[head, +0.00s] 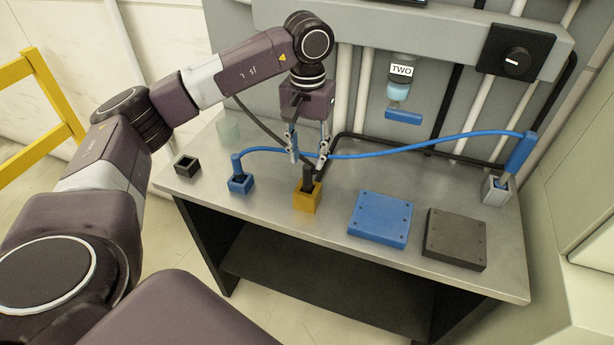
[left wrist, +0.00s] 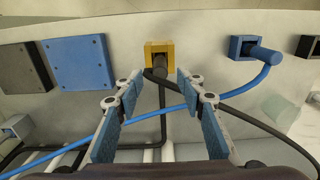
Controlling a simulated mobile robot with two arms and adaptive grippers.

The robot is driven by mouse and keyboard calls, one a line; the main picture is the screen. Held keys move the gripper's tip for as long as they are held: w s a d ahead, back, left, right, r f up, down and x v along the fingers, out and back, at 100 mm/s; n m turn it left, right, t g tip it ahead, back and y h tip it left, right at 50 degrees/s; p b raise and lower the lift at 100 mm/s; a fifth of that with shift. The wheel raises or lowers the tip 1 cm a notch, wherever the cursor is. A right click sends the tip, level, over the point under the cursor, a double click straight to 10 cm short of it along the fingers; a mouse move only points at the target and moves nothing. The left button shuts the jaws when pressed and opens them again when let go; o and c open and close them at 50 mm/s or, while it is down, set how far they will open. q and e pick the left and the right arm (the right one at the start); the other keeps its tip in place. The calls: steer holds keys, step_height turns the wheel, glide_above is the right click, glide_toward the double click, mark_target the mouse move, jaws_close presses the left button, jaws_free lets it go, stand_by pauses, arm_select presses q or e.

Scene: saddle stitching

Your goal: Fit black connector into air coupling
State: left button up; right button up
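The black connector (head: 307,177) stands upright in an orange-yellow socket block (head: 308,200) near the table's front edge. In the left wrist view the black connector (left wrist: 162,78) shows with its end in the yellow block (left wrist: 159,47). My left gripper (head: 308,157) points down just above the block. Its two fingers are apart, one on each side of the connector or its cable, with no visible grip. The left gripper also shows open in the left wrist view (left wrist: 155,82). I cannot tell which block is the air coupling. My right gripper is out of view.
A blue hose (head: 400,149) runs behind the yellow block from a blue socket (head: 240,184) to a grey socket (head: 497,190). A black socket (head: 187,166) looks empty. A blue plate (head: 380,219) and a dark plate (head: 455,238) lie right. Black cable lies behind.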

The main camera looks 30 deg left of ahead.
arm_select(q)
steer(key=shift+r, duration=1.9)
